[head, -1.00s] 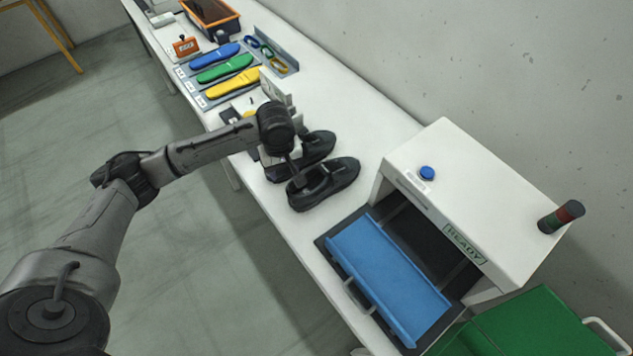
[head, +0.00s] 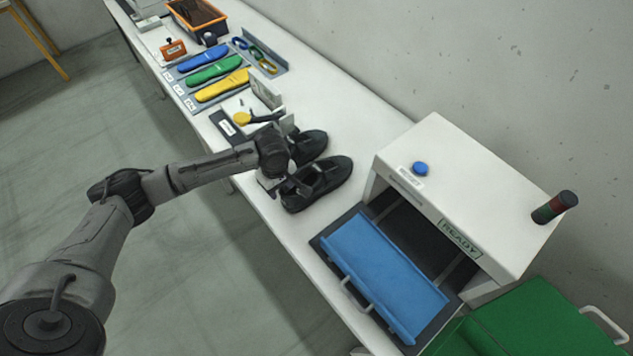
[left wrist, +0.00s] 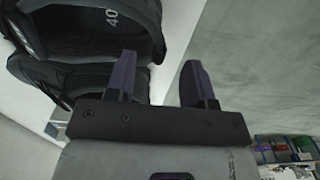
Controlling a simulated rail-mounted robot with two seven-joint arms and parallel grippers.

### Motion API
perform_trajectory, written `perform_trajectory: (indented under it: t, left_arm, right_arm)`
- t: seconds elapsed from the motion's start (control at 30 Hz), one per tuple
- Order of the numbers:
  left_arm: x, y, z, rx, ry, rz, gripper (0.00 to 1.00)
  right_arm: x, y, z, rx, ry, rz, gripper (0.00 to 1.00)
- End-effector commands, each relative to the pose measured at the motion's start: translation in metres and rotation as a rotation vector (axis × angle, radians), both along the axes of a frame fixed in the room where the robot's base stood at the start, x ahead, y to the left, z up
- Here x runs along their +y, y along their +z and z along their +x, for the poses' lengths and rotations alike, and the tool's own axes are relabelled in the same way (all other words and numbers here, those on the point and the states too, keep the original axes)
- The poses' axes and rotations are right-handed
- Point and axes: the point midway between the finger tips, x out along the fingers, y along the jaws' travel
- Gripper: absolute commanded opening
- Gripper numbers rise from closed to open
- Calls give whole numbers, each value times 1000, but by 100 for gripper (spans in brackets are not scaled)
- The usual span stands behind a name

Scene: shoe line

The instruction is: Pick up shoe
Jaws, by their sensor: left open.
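Two black shoes stand side by side on the white table, the near shoe (head: 322,183) in front of the far shoe (head: 312,146). Both also show at the upper left in the left wrist view, one shoe (left wrist: 85,28) with a "40" inside and the other shoe (left wrist: 60,80) below it. My left gripper (head: 280,190) is open and empty at the left end of the near shoe. In the left wrist view its fingers (left wrist: 160,80) are apart, one overlapping the shoes in the picture and one clear of them. Whether they touch is unclear. My right gripper is not in view.
A white machine (head: 455,190) marked READY, with a blue tray (head: 385,275) at its opening, stands right of the shoes. Blue, green and yellow insoles (head: 222,86) lie further back. A green surface (head: 545,330) is at the lower right. Bare tabletop lies between shoes and tray.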

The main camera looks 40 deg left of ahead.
Motion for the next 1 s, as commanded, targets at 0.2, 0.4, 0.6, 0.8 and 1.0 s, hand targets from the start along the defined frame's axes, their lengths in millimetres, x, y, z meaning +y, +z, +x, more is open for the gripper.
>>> perform_trajectory:
  t: [0.2,0.4,0.6,0.8,1.0]
  left_arm:
    - [-2,-18,1,2,0,0,49]
    - [-3,-43,3,1,0,0,49]
    - [-2,-53,3,0,-1,1,49]
    - [-3,-54,3,0,-1,1,49]
    - [-3,-54,3,0,-1,1,31]
  right_arm:
    - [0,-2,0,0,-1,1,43]
    - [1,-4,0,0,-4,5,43]
    - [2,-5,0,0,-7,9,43]
    - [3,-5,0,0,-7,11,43]
    - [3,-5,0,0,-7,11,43]
